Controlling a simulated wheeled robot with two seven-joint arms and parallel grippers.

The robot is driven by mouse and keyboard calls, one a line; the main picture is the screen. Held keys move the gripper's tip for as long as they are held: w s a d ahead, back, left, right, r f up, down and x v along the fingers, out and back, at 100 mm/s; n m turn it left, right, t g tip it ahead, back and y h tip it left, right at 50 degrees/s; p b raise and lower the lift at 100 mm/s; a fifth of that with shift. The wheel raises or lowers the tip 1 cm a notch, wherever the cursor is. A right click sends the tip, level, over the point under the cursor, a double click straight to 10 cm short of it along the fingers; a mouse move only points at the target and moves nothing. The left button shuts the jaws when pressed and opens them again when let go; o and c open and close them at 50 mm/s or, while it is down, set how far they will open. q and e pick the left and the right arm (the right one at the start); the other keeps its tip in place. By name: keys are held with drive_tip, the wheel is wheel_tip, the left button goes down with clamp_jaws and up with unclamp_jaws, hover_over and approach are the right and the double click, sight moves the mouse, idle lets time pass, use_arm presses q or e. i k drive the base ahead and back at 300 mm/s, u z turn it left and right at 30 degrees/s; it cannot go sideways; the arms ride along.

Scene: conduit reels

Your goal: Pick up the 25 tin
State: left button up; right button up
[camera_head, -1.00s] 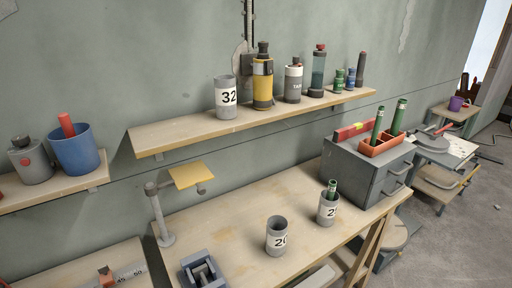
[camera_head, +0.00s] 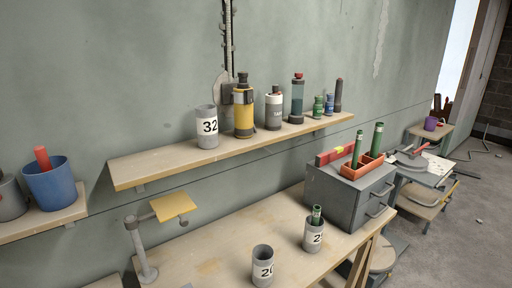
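Two grey tins with white number labels stand upright on the wooden workbench (camera_head: 205,262). The right tin (camera_head: 313,236) has a label starting with 2, its second digit turned out of sight, and a green bottle-like item (camera_head: 316,214) sticks out of its top. The left tin (camera_head: 262,266) reads 20 and looks empty. A third grey tin (camera_head: 207,128), labelled 32, stands on the wall shelf. Neither of my grippers is in view.
The wall shelf (camera_head: 150,171) above the bench also holds several bottles and canisters. A grey drawer cabinet (camera_head: 345,201) with an orange tray (camera_head: 362,167) stands right of the tins. A yellow plate on a post (camera_head: 173,206) rises at the left.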

sight(313, 236)
drive_tip(key=z, duration=1.7)
drive_tip(key=i, duration=0.85)
drive_tip(key=u, duration=2.7)
